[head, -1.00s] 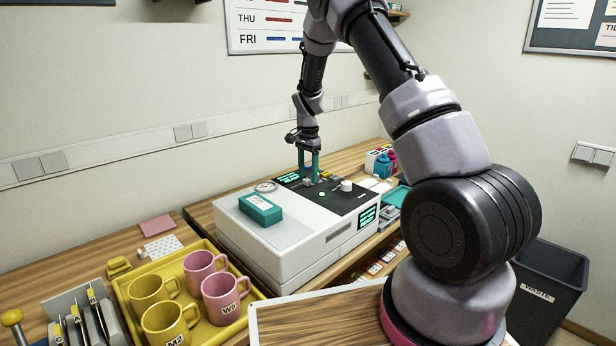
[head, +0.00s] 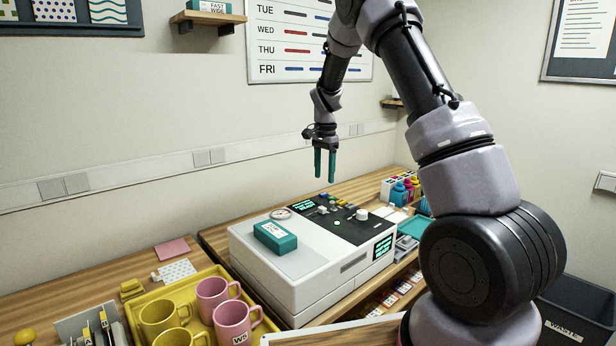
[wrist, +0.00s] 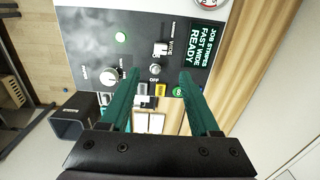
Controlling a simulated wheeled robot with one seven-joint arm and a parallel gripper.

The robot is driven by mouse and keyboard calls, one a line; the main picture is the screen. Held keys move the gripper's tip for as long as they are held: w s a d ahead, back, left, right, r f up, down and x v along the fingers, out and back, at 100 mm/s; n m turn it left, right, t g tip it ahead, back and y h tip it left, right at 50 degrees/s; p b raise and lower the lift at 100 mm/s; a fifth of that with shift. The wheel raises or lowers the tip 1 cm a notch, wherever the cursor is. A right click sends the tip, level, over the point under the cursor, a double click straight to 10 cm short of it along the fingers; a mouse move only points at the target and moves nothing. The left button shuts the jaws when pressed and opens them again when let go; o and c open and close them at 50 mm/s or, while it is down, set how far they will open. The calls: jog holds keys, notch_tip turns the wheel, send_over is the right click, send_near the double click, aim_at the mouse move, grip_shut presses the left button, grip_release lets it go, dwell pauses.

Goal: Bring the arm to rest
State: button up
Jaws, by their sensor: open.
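My gripper (head: 325,164) hangs with its teal fingers pointing down, in the air above the back of the white machine (head: 300,290). The fingers are apart with nothing between them, and they touch nothing. In the wrist view my gripper (wrist: 160,92) is seen from above, over the machine's black control panel (wrist: 130,45). The panel has a white knob, a small switch, yellow and green buttons and a screen reading "JOB STRIPES FAST WIDE READY".
A teal block (head: 275,237) lies on the machine's top. A yellow tray (head: 205,278) with pink and yellow mugs stands at the front left. Colored bottles (head: 400,192) stand behind the machine at right. A waste bin (head: 575,305) is at the lower right. The air around my gripper is clear.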

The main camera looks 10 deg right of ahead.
jog(key=s+d+r+n+t+y, duration=0.2)
jog(key=s+r+n+t, duration=0.15)
jog(key=s+r, duration=1.45)
jog(key=s+r+n+t, duration=0.2)
jog(key=s, duration=0.6)
jog(key=s+r+n+t, duration=0.1)
jog(key=s+r+n, duration=0.1)
jog(key=s, duration=0.7)
jog(key=shift+d+r+t, duration=0.15)
jog(key=shift+r+t, duration=0.2)
jog(key=shift+r, duration=0.05)
dwell(1.2)
jog(key=shift+c, duration=1)
jog(key=shift+w+n, duration=0.1)
jog(key=shift+n, duration=0.15)
